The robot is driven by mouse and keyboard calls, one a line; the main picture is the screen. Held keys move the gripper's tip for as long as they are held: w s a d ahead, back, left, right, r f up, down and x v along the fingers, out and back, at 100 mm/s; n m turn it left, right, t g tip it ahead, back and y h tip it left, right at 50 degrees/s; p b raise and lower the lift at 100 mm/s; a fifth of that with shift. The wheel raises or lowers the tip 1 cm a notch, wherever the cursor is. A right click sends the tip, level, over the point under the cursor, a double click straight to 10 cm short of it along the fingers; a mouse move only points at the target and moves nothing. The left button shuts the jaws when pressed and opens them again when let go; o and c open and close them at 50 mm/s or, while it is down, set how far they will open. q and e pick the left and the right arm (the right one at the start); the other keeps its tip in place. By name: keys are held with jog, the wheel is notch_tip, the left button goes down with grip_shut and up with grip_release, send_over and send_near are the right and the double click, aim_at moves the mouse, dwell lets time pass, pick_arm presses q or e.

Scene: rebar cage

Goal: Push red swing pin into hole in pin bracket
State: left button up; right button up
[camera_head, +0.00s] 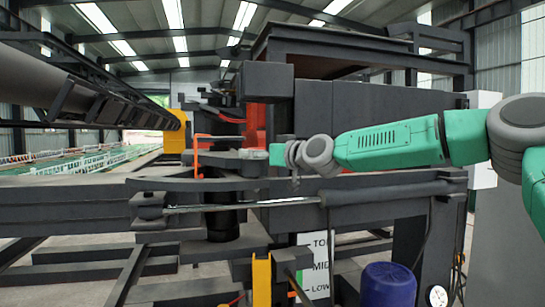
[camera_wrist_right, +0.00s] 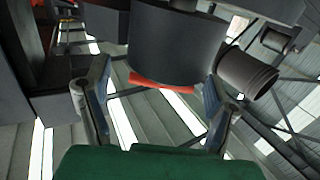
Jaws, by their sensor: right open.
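The red swing pin (camera_head: 198,158) shows in the head view as a thin orange-red rod, bent at the top, with its upright part left of my right gripper. My right gripper (camera_head: 272,155) is small there, at the end of the green arm, beside the dark machine parts. In the right wrist view, the right gripper (camera_wrist_right: 155,78) has its two fingers spread apart. A red strip (camera_wrist_right: 163,84) shows between them, under a dark cylinder; I cannot tell whether it is part of the pin. I cannot make out the pin bracket's hole. My left gripper is not in view.
A grey pipe end (camera_wrist_right: 247,75) is close to the right finger in the wrist view.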

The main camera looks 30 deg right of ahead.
jog(key=v, duration=1.1)
jog(key=shift+s+f, duration=0.1)
jog(key=shift+f, duration=0.05)
